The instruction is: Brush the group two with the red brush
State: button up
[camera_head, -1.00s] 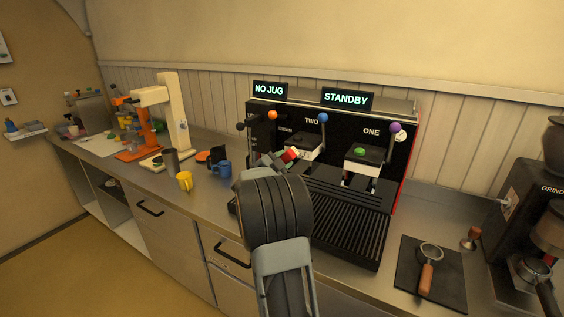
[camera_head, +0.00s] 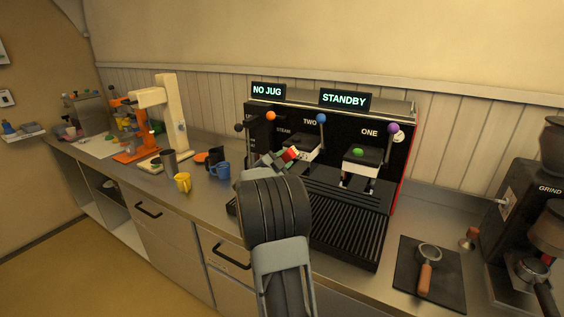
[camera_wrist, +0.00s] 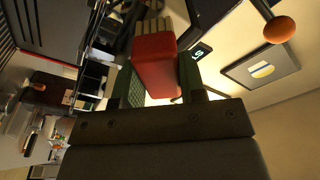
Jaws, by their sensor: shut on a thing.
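The espresso machine (camera_head: 345,130) stands against the back wall. Its group two (camera_head: 305,150) is the pale block under the "TWO" label, partly hidden behind my gripper and the brush. The red brush (camera_head: 291,154) is held at the front of group two; I cannot tell whether it touches. My gripper (camera_head: 280,160) is shut on it. In the wrist view the red brush body (camera_wrist: 155,65) sits between the two fingers of my gripper (camera_wrist: 160,85), with tan bristles at its far end.
Group one (camera_head: 360,164) is to the right, above the drip grille (camera_head: 350,235). A portafilter (camera_head: 427,265) lies on a dark mat at right.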

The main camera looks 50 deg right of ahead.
jog(key=shift+d, duration=0.25)
jog(key=shift+s+d+b, duration=0.2)
jog(key=shift+s+b, duration=0.85)
jog(key=shift+s, duration=0.65)
jog(key=shift+s, duration=0.2)
jog(key=shift+s+d+b, duration=0.3)
jog(key=shift+s+b, duration=0.15)
jog(key=shift+s, duration=0.3)
jog(key=shift+s+d+b, duration=0.25)
jog(key=shift+s+b, duration=0.2)
jog(key=shift+s, duration=0.25)
jog(key=shift+d, duration=0.1)
jog(key=shift+w, duration=0.1)
jog(key=shift+w+a, duration=0.3)
jog(key=shift+w, duration=0.65)
